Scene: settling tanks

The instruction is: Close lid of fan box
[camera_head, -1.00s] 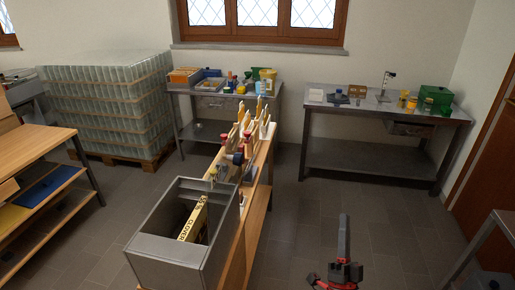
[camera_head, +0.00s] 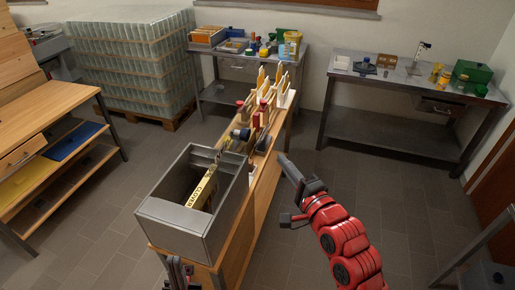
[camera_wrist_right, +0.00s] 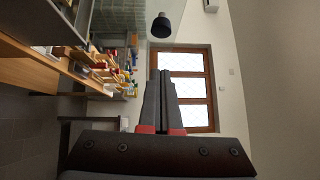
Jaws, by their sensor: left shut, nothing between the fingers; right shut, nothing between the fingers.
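A grey metal box (camera_head: 226,222), which I take as the fan box, stands open at the near end of a wooden bench. A yellow-labelled bar (camera_head: 203,192) sits inside it, and a flat grey panel (camera_head: 172,214) covers its near end. I cannot make out a separate lid clearly. My right gripper (camera_head: 284,160) is right of the box, apart from it, beyond the bench edge. In the right wrist view its fingers (camera_wrist_right: 160,75) are together and empty. My left gripper (camera_head: 176,264) shows only partly at the bottom edge, just below the box's near side, shut.
The wooden bench (camera_head: 262,182) runs away behind the box and carries wooden racks and small tools. Metal tables (camera_head: 405,88) stand along the back wall. A wooden shelf unit (camera_head: 55,95) is at left. The floor right of the bench is clear.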

